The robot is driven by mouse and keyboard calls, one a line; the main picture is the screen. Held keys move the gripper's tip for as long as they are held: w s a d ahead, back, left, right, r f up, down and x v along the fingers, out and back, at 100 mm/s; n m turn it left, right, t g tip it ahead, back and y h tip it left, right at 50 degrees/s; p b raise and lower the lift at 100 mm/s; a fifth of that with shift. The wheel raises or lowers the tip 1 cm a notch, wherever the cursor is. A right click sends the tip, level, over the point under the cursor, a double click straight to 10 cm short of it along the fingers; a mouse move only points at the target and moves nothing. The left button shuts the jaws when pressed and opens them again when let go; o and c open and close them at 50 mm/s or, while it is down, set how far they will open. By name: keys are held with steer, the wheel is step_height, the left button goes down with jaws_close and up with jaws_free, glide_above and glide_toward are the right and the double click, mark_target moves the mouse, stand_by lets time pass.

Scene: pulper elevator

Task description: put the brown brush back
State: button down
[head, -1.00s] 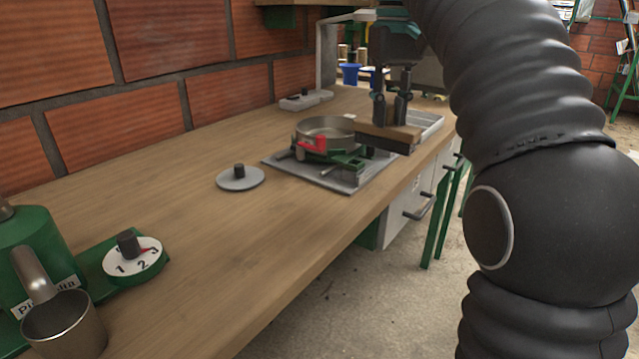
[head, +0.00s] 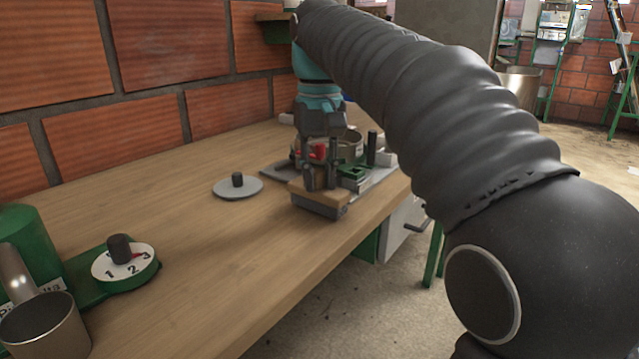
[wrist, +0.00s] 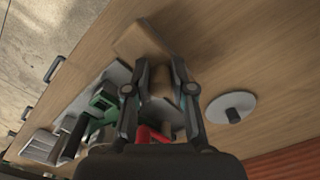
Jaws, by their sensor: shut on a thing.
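The brown brush (head: 318,192) has a wooden back with a dark grey underside. My gripper (head: 320,180) is shut on it over the wooden bench, in front of the green and grey fixture. In the wrist view the brush (wrist: 140,42) shows beyond and between the fingers of my gripper (wrist: 162,62). I cannot tell whether the brush touches the bench top.
A grey round lid (head: 237,188) with a black knob lies on the bench (head: 190,240) left of the brush. The fixture (head: 362,174) with a metal pan and red part stands behind. A dial (head: 124,262) and metal cup (head: 40,325) are at the near left.

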mark_target(319, 172)
steer(key=shift+f, duration=0.35)
steer(key=shift+f, duration=0.1)
steer(key=c, duration=1)
jaws_free()
step_height(319, 172, up, 12)
steer(key=p, duration=0.4)
steer(key=shift+p, duration=0.35)
